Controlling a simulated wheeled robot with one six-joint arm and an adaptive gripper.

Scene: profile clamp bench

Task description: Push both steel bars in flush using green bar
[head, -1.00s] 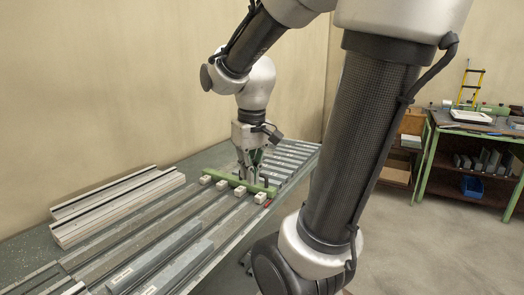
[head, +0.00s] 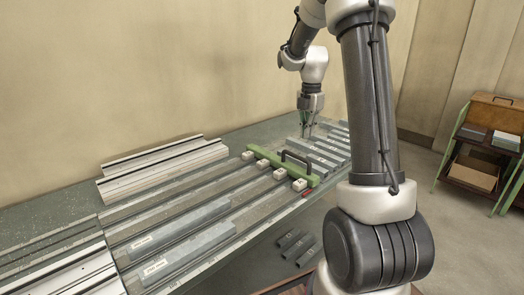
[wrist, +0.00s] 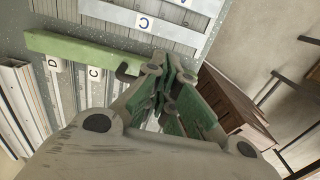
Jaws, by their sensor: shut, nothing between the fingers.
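The green bar (head: 270,161) lies across the channels on the bench, with a black handle (head: 297,157) on top. It also shows in the wrist view (wrist: 80,48), left of my fingers. Two grey bars with white labels, apparently the steel bars, lie side by side at the near left: an inner bar (head: 180,229) and an outer bar (head: 190,255). They are apart from the green bar. My gripper (head: 305,132) is shut and empty, beyond the green bar, near the bench's far end. The wrist view shows its fingertips (wrist: 174,70) together. The bars' inner ends are hard to judge.
Several white lettered blocks (head: 279,174) stand along the green bar's near side. Pale profiles (head: 165,170) lie along the wall side. More grey bars (head: 325,150) fill the far end. A few dark pieces (head: 297,245) lie below the front edge. A green-framed shelf (head: 480,150) stands right.

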